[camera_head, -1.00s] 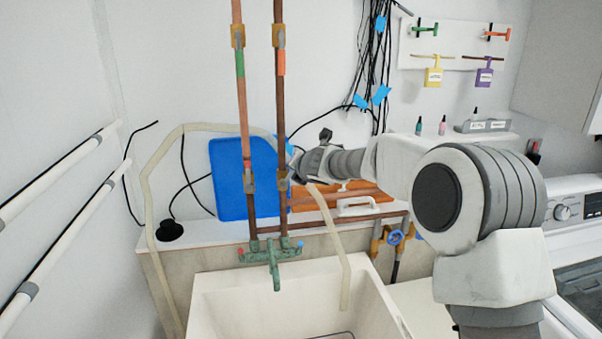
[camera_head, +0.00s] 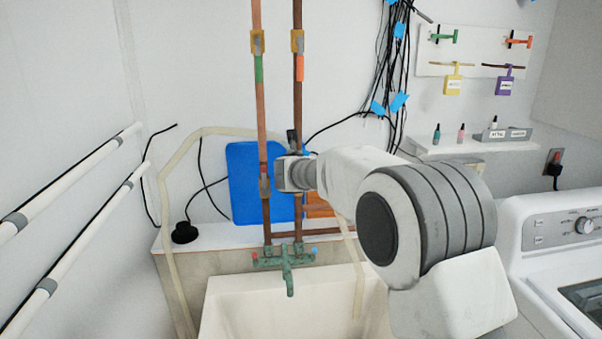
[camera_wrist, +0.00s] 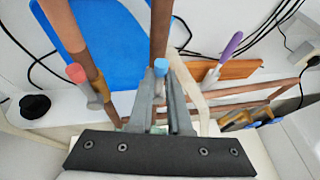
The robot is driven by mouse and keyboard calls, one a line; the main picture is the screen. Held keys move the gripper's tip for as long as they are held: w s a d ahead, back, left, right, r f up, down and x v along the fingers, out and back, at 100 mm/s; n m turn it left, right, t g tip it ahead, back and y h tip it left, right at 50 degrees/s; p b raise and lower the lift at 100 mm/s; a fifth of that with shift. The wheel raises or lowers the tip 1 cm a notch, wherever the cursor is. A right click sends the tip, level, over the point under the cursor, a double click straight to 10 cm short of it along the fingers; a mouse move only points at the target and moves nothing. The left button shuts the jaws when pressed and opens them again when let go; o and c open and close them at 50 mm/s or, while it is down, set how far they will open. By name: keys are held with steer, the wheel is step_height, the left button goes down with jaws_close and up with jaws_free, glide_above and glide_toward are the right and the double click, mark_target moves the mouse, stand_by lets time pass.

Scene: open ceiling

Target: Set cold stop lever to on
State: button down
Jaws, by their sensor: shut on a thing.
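Two copper pipes run down the wall to a green tap (camera_head: 287,255) above the sink. The right pipe (camera_head: 298,110) has a blue-tipped lever (camera_wrist: 160,67), seen in the wrist view between the finger ends. My gripper (camera_wrist: 164,88) is shut on this lever, close against the right pipe. In the head view my gripper (camera_head: 285,174) covers most of the lever, so its exact angle is hard to tell. The left pipe has a red-tipped lever (camera_wrist: 77,74), which stands free to the left of my fingers.
Higher on the pipes are a green lever (camera_head: 259,68) and an orange lever (camera_head: 300,68). A blue board (camera_head: 243,185) leans behind the pipes. A white sink (camera_head: 235,290) lies below. Black cables (camera_head: 392,60) hang to the right, and a washing machine (camera_head: 535,225) stands far right.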

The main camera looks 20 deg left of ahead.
stand_by(0.4)
steer(key=c, duration=0.9)
jaws_free()
steer(key=shift+o, duration=0.2)
steer(key=b+v, duration=0.2)
steer(key=v, duration=1.5)
steer(key=shift+s, duration=0.2)
steer(key=shift+d, duration=0.15)
